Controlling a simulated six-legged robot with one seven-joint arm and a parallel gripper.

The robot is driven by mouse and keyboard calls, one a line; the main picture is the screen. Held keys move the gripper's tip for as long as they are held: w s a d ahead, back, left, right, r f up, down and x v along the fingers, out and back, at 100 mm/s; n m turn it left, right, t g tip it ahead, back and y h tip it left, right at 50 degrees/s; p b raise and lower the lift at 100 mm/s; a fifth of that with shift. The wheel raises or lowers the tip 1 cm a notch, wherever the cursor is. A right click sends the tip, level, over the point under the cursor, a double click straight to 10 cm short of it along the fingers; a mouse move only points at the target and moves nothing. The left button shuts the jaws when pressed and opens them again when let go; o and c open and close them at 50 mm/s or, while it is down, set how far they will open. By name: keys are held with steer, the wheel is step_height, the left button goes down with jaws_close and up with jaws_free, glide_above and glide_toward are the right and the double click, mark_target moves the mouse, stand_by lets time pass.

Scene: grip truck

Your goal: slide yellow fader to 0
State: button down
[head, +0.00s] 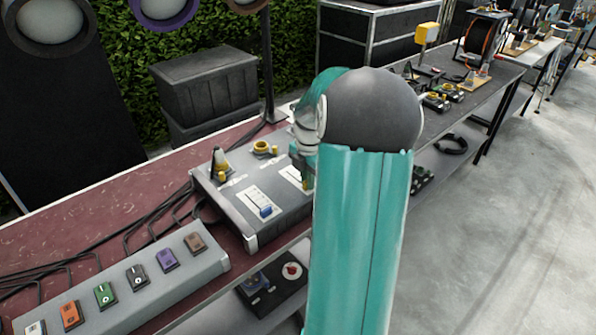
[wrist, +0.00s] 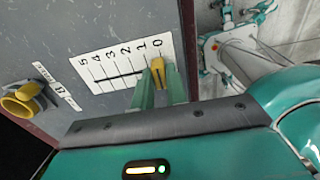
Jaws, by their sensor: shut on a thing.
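The yellow fader (wrist: 157,74) shows in the wrist view at the 0 end of its slot, close to the 0 mark. Its knob hides the exact point on the scale. The white scale plate (wrist: 105,62) is numbered 5 to 0. My gripper (wrist: 159,88) has its two green fingers on either side of the yellow knob, shut on it. In the head view my gripper (head: 301,172) is at the control box (head: 222,198), partly behind my arm, and the yellow fader is hidden there.
A blue fader (head: 265,211) sits on its own plate to the left. Yellow knobs (head: 262,147) stand further back on the box. A grey switch strip (head: 150,280) with coloured switches lies in front at left. Cables (head: 150,218) run across the red table.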

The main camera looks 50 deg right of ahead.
steer(key=shift+s, duration=0.45)
steer(key=c, duration=1.4)
jaws_free()
steer(key=shift+s+r, duration=0.1)
steer(key=shift+s, duration=0.1)
steer(key=shift+w, duration=0.2)
step_height(320, 180, up, 14)
steer(key=shift+f, duration=0.2)
